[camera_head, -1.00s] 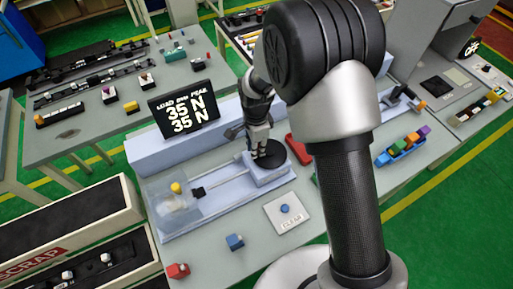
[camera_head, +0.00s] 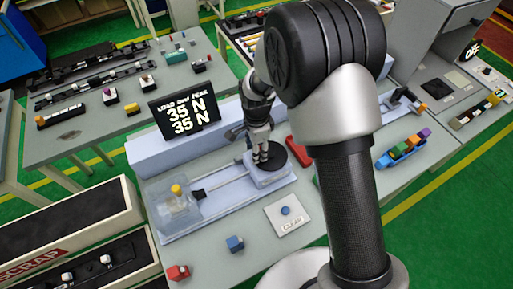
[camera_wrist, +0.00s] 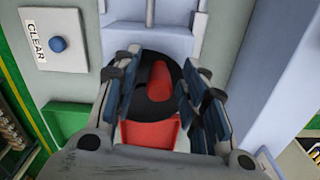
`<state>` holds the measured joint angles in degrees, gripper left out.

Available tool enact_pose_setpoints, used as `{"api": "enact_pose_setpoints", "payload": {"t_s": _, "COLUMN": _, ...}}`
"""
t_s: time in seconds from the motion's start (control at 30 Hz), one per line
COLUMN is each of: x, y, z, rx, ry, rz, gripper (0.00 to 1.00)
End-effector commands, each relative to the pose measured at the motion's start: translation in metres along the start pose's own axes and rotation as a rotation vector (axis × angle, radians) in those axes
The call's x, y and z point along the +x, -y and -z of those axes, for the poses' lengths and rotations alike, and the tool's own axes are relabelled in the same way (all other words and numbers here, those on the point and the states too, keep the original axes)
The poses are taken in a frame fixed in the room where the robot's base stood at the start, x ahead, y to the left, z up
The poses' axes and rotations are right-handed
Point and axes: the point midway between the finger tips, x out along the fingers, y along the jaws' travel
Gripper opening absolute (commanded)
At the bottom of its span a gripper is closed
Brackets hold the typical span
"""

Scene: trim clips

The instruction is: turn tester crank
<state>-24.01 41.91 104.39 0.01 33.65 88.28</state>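The tester (camera_head: 185,208) is a pale blue bench unit with a clear cover at its left end. Its crank is a black disc (camera_head: 276,160) at the right end; the wrist view shows the disc (camera_wrist: 155,108) with a red handle (camera_wrist: 159,78) on it. My gripper (camera_head: 262,160) is over the disc, pointing down. In the wrist view my gripper (camera_wrist: 160,100) has its blue-padded fingers apart, one pair on each side of the red handle, with gaps visible. Finger contact with the handle cannot be told. The display (camera_head: 185,110) reads 35 N on both lines.
A CLEAR plate with a blue button (camera_head: 285,210) lies in front of the tester. A red bin (camera_head: 298,149) is beside the crank. A blue tray of coloured blocks (camera_head: 405,150) is farther right. Blue (camera_head: 235,243) and red (camera_head: 178,271) blocks lie near the front edge.

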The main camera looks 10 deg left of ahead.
Motion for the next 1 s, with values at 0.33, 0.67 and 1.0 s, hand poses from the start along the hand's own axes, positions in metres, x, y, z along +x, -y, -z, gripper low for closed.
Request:
{"api": "enact_pose_setpoints", "payload": {"t_s": 0.33, "x": -0.020, "y": 0.001, "z": 0.000, "rx": 0.000, "ry": 0.000, "rz": 0.004, "gripper": 0.39}}
{"api": "enact_pose_setpoints", "payload": {"t_s": 0.67, "x": -0.089, "y": 0.001, "z": 0.000, "rx": 0.000, "ry": 0.000, "rz": 0.004, "gripper": 0.39}}
{"api": "enact_pose_setpoints", "payload": {"t_s": 1.0, "x": -0.120, "y": 0.000, "z": 0.000, "rx": 0.000, "ry": 0.000, "rz": -0.001, "gripper": 0.39}}
